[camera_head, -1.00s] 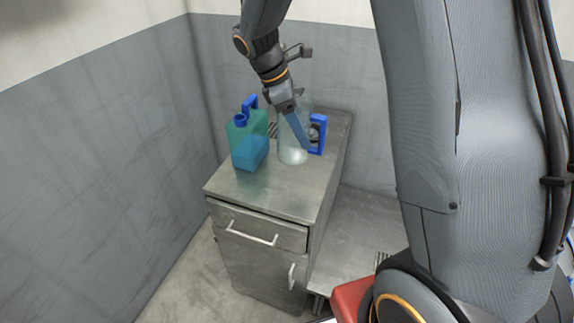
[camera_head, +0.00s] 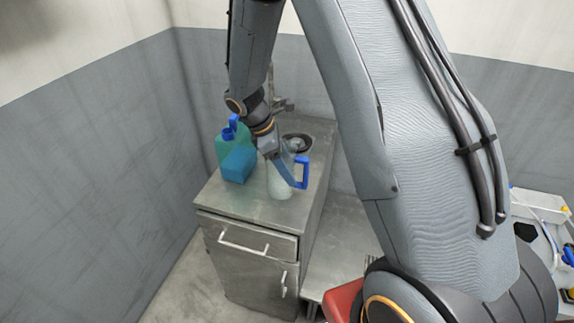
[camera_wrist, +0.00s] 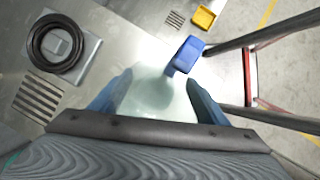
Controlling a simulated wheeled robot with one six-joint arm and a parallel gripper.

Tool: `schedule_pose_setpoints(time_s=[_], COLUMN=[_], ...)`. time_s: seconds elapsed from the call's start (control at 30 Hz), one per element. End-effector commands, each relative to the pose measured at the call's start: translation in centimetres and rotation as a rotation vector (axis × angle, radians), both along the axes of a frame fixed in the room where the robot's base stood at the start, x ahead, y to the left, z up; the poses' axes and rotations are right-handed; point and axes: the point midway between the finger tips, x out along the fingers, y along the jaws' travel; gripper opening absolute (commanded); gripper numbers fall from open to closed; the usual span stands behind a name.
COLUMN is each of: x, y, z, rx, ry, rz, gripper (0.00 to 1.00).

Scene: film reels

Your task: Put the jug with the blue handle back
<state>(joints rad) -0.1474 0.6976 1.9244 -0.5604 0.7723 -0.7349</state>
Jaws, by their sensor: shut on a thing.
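The clear jug with the blue handle (camera_head: 301,173) is at the front right of the metal cabinet's top in the head view. Its see-through body (camera_head: 278,183) is gripped by my gripper (camera_head: 284,165). In the wrist view the jug's pale body (camera_wrist: 160,95) lies between the two blue fingers of my gripper (camera_wrist: 155,98), with the blue handle pointing up and right. I cannot tell whether the jug's base touches the cabinet top.
A blue-green canister (camera_head: 236,155) stands left of the jug on the metal cabinet (camera_head: 228,203). A black ring-shaped fixture (camera_head: 297,143) is behind the jug; it also shows in the wrist view (camera_wrist: 58,43). Walls close in the left and back. A yellow item (camera_wrist: 205,17) lies farther off.

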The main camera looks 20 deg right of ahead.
Motion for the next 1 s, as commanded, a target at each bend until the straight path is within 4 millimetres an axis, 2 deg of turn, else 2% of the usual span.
schedule_pose_setpoints(time_s=[0.23,0.27,0.37,0.77,0.87,1.0], x=[0.0,0.0,0.0,0.1,0.3,0.7], y=[0.0,0.0,0.0,0.2,0.7,1.8], z=[-0.3,-0.3,-0.3,0.4,1.5,4.0], rx=[0.0,0.0,0.0,0.001,0.0,0.0], ry=[0.001,0.001,0.001,-0.002,-0.004,-0.007], rz=[0.0,0.0,0.0,-0.001,-0.001,0.001], gripper=[0.33,0.72,0.87,0.87,0.87,0.87])
